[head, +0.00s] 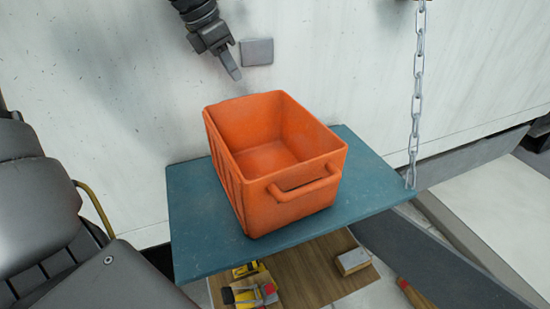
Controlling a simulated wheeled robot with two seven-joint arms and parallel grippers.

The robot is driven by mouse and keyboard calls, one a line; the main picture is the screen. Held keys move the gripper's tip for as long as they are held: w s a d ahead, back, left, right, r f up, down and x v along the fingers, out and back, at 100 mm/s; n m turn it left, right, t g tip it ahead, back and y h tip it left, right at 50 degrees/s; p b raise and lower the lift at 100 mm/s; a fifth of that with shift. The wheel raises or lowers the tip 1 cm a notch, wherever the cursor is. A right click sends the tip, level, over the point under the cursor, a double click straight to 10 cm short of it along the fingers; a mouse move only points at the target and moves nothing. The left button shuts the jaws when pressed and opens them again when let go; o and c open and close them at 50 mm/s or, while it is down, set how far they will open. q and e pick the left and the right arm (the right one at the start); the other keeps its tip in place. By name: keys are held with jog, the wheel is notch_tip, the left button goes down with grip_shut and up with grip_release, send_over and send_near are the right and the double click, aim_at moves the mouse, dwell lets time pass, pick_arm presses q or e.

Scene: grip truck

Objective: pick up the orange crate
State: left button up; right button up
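The orange crate (256,200) stands upright and empty on a blue-green shelf (195,240), a little turned. A handle on its near side faces the lower right. My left gripper (234,72) is dark grey, at the top of the head view, beyond the crate's far rim and apart from it. It points down and to the right, and its fingers are seen nearly edge-on, so I cannot tell their gap. Nothing shows held in it. My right gripper is not in view.
A pale wall (120,100) with a small grey plate (256,52) rises behind the shelf. A chain (417,90) hangs to the shelf's right corner. Below are a wooden board (310,275) and yellow-and-black tools (250,290). A yellow curved bar (98,210) is at the left.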

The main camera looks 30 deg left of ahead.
aim_at(248, 98)
pick_arm(q)
jog(key=shift+s+d, duration=0.1)
jog(key=shift+d, duration=0.05)
jog(key=shift+d+f, duration=0.15)
jog(key=shift+f, duration=0.2)
jog(key=p+x, duration=0.1)
jog(key=x, duration=0.3)
jog(key=shift+w, duration=0.2)
jog(key=shift+d+f+p, duration=0.1)
jog(key=shift+f+p, duration=0.45)
jog(key=shift+p, duration=0.15)
jog(key=p+x, duration=0.2)
jog(key=x, duration=0.2)
jog(key=shift+w+f+p, duration=0.1)
jog(key=shift+f+p, duration=0.2)
jog(key=shift+f, duration=0.1)
